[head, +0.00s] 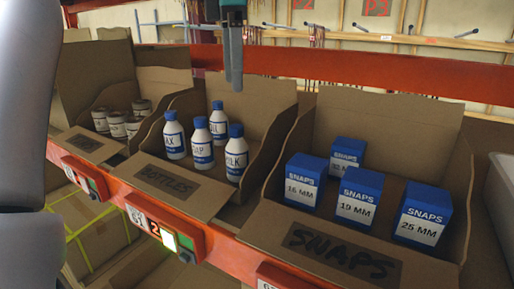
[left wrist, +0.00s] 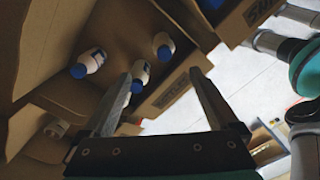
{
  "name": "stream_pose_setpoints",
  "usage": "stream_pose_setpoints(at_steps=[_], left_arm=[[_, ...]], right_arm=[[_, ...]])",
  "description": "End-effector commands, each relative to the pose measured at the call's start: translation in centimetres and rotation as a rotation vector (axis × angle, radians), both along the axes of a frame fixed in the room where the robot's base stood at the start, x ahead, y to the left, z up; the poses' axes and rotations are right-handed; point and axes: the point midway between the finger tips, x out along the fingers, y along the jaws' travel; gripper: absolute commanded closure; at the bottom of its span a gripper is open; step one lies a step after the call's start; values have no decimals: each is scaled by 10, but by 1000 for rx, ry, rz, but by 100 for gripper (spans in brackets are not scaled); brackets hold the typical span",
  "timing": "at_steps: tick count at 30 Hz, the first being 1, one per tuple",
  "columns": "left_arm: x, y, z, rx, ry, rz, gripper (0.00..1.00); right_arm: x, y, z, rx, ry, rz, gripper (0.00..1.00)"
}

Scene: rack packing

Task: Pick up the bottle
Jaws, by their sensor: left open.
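White bottles with blue caps stand upright in the cardboard box marked BOTTLES (head: 168,183). The front ones are a left bottle (head: 174,138), a middle bottle (head: 202,146) and a right bottle (head: 236,156); another bottle (head: 218,122) stands behind. My left gripper (head: 234,88) hangs above and behind these bottles in the head view, apart from them. In the left wrist view its two fingers (left wrist: 162,76) are spread with nothing held. That view also shows a bottle (left wrist: 90,62) to the left and one (left wrist: 140,72) between the fingers in the picture. My right gripper is not in view.
A box marked SNAPS (head: 340,248) with several blue-and-white cartons stands to the right. A box (head: 86,144) with several small cans stands to the left. An orange-red rack beam (head: 400,75) runs behind the boxes, and cardboard side walls rise between them.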

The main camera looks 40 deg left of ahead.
Motion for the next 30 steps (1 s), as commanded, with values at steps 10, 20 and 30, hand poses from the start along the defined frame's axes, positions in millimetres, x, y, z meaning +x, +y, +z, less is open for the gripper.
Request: stream_pose_setpoints(at_steps=[10,20,30], left_arm=[[-1,-2,-49,5,3,-4,6],[0,-2,-96,5,0,-3,6],[4,-9,-133,5,3,-3,6]], right_arm=[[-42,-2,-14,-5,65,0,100],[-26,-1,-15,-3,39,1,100],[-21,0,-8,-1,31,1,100]])
